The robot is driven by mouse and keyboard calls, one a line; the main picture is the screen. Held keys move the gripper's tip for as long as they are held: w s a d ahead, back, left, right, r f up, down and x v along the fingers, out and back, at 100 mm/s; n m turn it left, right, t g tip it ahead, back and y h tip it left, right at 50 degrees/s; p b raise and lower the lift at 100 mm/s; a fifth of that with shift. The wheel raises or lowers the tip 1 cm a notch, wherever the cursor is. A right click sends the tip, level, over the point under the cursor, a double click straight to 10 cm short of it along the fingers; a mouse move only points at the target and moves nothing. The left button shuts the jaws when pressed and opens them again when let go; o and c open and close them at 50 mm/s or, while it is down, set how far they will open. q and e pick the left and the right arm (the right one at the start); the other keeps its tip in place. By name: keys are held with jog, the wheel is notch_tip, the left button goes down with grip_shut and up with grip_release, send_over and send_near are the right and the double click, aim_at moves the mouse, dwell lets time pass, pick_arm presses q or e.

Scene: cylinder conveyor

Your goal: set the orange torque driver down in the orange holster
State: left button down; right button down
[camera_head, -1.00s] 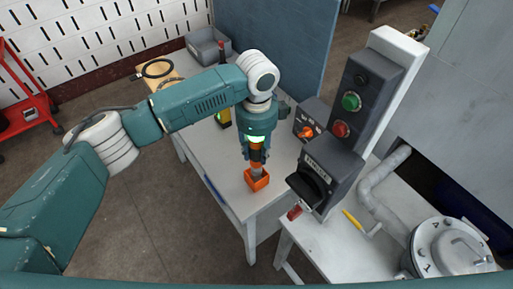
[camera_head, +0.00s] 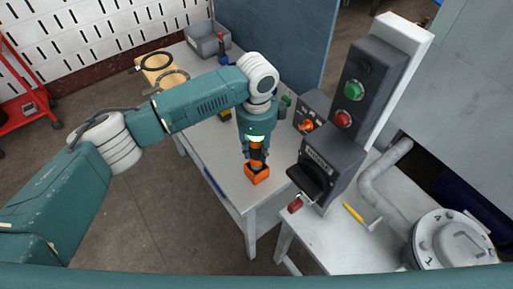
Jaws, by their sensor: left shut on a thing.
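The orange torque driver (camera_head: 256,164) is upright in the fingers of my left gripper (camera_head: 257,152), which is shut on it. The orange holster (camera_head: 257,176) is a small open box near the front edge of the white table. The driver's lower end is at the holster's mouth and appears to be inside it. The gripper is just above the holster. The gripper hides much of the driver, and I cannot see how deep the tip sits. My right gripper is not in view.
A dark box with an orange knob (camera_head: 307,126) stands to the right of the holster. The button panel (camera_head: 350,95) rises beyond it. A grey bin (camera_head: 205,45) and a wooden board with dark rings (camera_head: 153,62) are at the table's back.

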pick_arm(q)
jog(key=shift+f, duration=0.1)
jog(key=shift+f+b, duration=0.4)
jog(key=shift+f, duration=1)
jog(key=c, duration=1.4)
grip_release()
jog(key=shift+o, duration=1.1)
notch_tip(320, 180, up, 12)
